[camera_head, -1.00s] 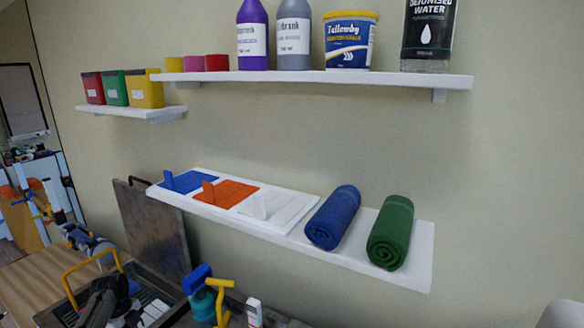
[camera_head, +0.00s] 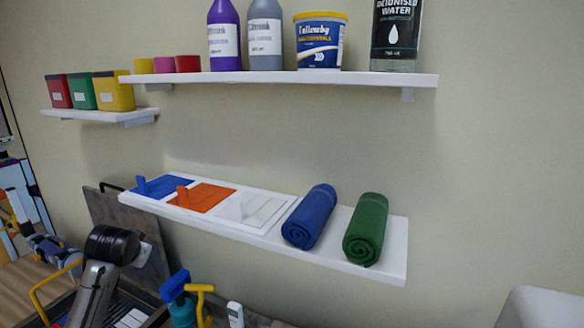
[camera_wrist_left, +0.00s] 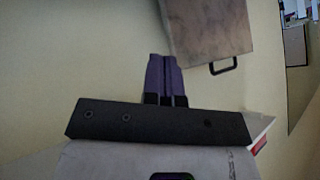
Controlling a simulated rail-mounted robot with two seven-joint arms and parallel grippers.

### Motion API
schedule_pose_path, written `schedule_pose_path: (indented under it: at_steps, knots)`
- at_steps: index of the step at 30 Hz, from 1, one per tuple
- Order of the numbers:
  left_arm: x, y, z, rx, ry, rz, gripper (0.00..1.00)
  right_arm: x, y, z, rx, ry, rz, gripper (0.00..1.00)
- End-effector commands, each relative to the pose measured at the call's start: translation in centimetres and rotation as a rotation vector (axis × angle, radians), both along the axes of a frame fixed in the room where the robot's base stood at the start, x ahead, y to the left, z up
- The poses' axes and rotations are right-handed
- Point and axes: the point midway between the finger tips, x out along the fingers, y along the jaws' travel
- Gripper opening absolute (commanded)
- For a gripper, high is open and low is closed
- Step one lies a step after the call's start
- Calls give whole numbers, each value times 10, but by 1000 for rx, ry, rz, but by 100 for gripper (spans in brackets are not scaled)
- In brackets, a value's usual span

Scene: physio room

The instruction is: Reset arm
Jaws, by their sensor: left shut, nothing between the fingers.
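My left gripper (camera_wrist_left: 165,75) shows in the left wrist view as two dark purple fingers side by side. It is shut, and nothing shows between the fingers. It points toward a plain pale wall. A grey-brown board (camera_wrist_left: 208,30) with a black handle is above and to the right of the fingertips. In the head view, a grey and black arm part (camera_head: 95,282), seemingly mine, rises at the lower left, but the gripper cannot be made out there. My right gripper is in neither view.
A low white wall shelf (camera_head: 392,245) holds a blue rolled towel (camera_head: 309,217), a green rolled towel (camera_head: 366,230) and flat coloured pieces. An upper shelf (camera_head: 280,79) holds bottles and tubs. The board (camera_head: 112,222) leans at the left. A blue-topped bottle (camera_head: 178,295) stands below the shelf.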

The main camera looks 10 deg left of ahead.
Motion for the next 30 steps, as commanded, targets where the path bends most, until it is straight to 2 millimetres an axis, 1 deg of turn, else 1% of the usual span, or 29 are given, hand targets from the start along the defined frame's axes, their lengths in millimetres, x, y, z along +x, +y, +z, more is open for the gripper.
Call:
schedule_pose_path:
  at_steps: [1, 2, 3, 5, 6, 8, 9, 11, 12, 14, 15, 17, 18, 20, 21, 23, 24, 27, 30]
  knots:
    - [-6, -27, 0, 8, -52, -14, 0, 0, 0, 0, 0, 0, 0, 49]
    - [-11, -41, 0, 11, -80, -21, 0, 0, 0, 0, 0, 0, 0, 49]
    - [-18, -60, -3, 13, -113, -36, 0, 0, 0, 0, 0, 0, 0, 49]
    - [-32, -89, -10, 18, -156, -66, 0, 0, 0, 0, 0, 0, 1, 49]
    - [-43, -108, -17, 21, -176, -92, 0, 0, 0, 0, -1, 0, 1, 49]
    - [-63, -136, -30, 27, -199, -140, 0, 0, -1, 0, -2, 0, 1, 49]
    - [-79, -155, -41, 28, -209, -172, 0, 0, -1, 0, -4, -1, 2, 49]
    - [-105, -180, -58, 19, -216, -215, 0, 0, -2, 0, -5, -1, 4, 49]
    - [-122, -194, -70, 8, -216, -240, 0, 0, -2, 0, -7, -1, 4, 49]
    - [-148, -213, -88, -14, -207, -270, 0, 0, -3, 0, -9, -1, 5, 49]
    - [-165, -224, -101, -31, -196, -287, 0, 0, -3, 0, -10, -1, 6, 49]
    - [-191, -238, -120, -62, -171, -309, 0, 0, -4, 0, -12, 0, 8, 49]
    - [-208, -247, -133, -85, -148, -321, 0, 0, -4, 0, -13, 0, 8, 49]
    - [-233, -258, -155, -122, -105, -333, 0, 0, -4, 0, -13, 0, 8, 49]
    - [-250, -264, -170, -146, -69, -336, 0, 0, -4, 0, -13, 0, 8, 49]
    - [-274, -272, -195, -182, -5, -334, 0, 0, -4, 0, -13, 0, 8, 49]
    - [-290, -276, -213, -203, 45, -330, 0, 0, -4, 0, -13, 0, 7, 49]
    - [-326, -283, -249, -248, 155, -315, 0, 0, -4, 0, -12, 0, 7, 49]
    - [-358, -288, -275, -282, 242, -300, 0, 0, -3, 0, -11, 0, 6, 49]
